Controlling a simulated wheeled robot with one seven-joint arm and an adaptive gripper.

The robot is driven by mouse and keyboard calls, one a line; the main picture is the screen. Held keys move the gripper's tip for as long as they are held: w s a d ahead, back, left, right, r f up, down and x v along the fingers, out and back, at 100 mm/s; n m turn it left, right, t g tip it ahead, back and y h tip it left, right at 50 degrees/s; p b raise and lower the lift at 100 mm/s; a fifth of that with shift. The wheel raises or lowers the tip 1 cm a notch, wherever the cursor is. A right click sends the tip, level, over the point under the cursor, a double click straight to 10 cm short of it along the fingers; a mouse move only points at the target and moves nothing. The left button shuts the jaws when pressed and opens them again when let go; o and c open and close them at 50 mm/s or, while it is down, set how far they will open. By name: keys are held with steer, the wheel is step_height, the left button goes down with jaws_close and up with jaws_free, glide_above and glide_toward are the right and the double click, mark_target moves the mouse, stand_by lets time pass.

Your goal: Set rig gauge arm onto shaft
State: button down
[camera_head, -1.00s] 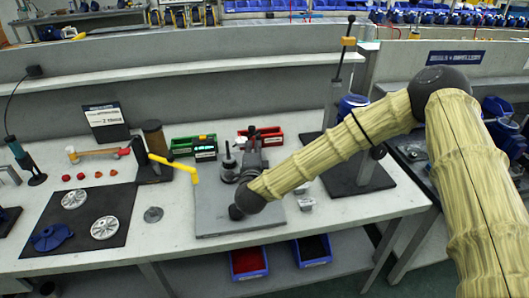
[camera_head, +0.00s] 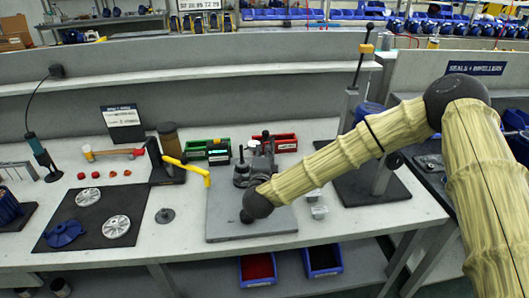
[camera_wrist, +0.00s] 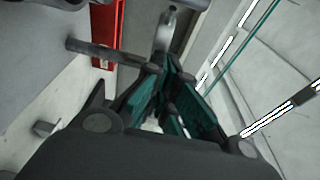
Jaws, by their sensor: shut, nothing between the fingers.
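The test rig stands on a grey plate (camera_head: 225,228) on the bench in the head view. A dark upright fixture with a thin post (camera_head: 241,168) stands at the plate's back. In the wrist view a grey metal rod (camera_wrist: 108,53) runs across from the left, and an upright metal shaft-like piece (camera_wrist: 166,32) shows just beyond the fingers. I cannot tell for sure which piece is the gauge arm. My gripper (camera_wrist: 168,76) is shut with its teal pads together and nothing between them, close to the rod's end. In the head view my own arm hides most of it.
A green bin (camera_head: 197,150) and a red bin (camera_head: 287,143) stand behind the plate. A tall press with a lever (camera_head: 362,60) stands right. A black mat (camera_head: 82,232) with pump parts lies left.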

steer(key=s+b, duration=0.2)
steer(key=s, duration=0.9)
steer(key=shift+s+a+b, duration=0.15)
steer(key=shift+s+b, duration=0.15)
steer(key=shift+b, duration=0.05)
